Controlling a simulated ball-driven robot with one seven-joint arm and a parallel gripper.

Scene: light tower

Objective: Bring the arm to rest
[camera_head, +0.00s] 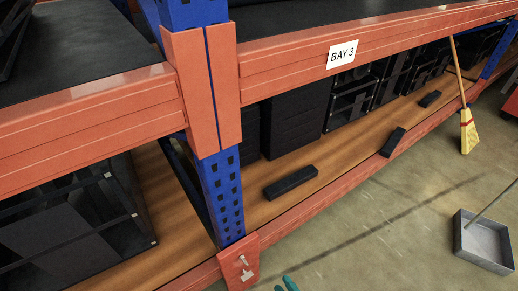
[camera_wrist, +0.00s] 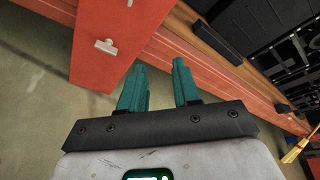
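My gripper (camera_wrist: 160,68) shows in the wrist view with two teal fingers apart and nothing between them. It is open and points toward the orange lower beam of the rack. In the head view only a teal fingertip of my gripper (camera_head: 288,284) shows at the bottom edge, over the floor just right of the orange post guard (camera_head: 238,264). The rest of the arm is out of sight there. The post guard also shows at the upper left in the wrist view (camera_wrist: 112,45). I cannot tell the distance from the fingers to the rack.
A blue post (camera_head: 222,190) and orange beams (camera_head: 290,62) form the rack. Dark bars (camera_head: 291,183) lie on its wooden lower shelf (camera_head: 335,160), one at the front edge. A broom (camera_head: 467,130) leans on the rack; a grey dustpan (camera_head: 483,240) stands right. Open floor (camera_head: 380,230) lies between.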

